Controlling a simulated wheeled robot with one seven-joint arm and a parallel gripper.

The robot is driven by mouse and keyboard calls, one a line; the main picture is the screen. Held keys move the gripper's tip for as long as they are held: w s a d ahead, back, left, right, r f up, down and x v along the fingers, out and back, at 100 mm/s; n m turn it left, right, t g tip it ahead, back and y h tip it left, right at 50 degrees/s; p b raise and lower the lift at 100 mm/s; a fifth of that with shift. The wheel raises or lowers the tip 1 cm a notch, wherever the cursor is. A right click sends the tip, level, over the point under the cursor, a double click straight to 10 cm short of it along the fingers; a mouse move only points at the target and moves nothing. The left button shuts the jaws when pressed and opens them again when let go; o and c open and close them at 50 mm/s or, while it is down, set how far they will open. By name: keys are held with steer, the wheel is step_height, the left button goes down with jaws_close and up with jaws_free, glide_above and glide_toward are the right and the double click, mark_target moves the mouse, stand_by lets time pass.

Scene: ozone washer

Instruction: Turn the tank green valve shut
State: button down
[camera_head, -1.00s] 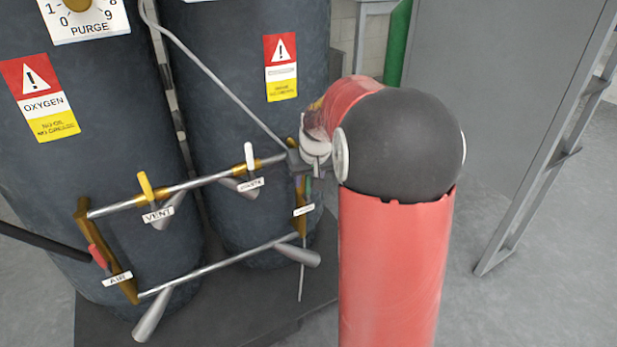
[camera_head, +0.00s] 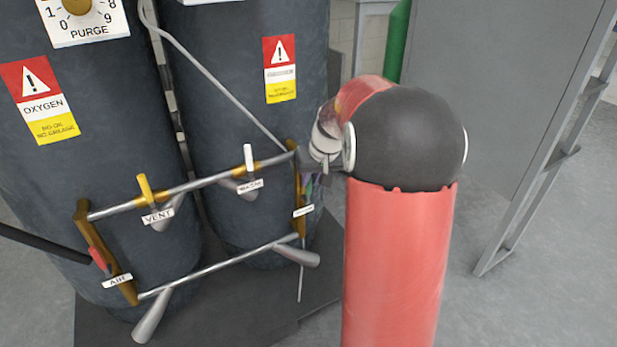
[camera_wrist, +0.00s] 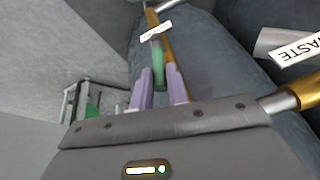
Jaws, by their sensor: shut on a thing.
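The green valve handle (camera_wrist: 158,60) sits on the brass pipe at the right end of the pipework, on the dark right-hand tank (camera_head: 225,110). In the wrist view, my gripper (camera_wrist: 161,82) has its two purple fingers on either side of the handle's near end, shut on it. In the head view, my gripper (camera_head: 311,178) is at the right brass pipe (camera_head: 298,205), mostly hidden by my red arm. Only a sliver of the green handle shows there. Its white label (camera_head: 303,211) is too small to read.
The white-handled waste valve (camera_head: 248,158), yellow vent valve (camera_head: 145,187) and red air valve (camera_head: 98,258) sit on the same pipework to the left. A thin grey pipe (camera_head: 205,70) slopes down to it. A grey cabinet (camera_head: 490,110) stands right; the floor before it is clear.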

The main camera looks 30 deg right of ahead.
steer(key=d+f+m+t+y, duration=0.1)
steer(key=d+f+m+y, duration=0.3)
steer(key=y, duration=1.1)
steer(key=shift+d+f+b, duration=0.35)
steer(key=shift+d+f, duration=1.3)
steer(key=shift+f, duration=0.45)
steer(key=shift+w+t+y, duration=0.1)
steer(key=shift+t+y, duration=0.2)
steer(key=c, duration=1.4)
jaws_free()
steer(key=shift+o, duration=0.2)
steer(key=v, duration=0.7)
steer(key=shift+d, duration=0.35)
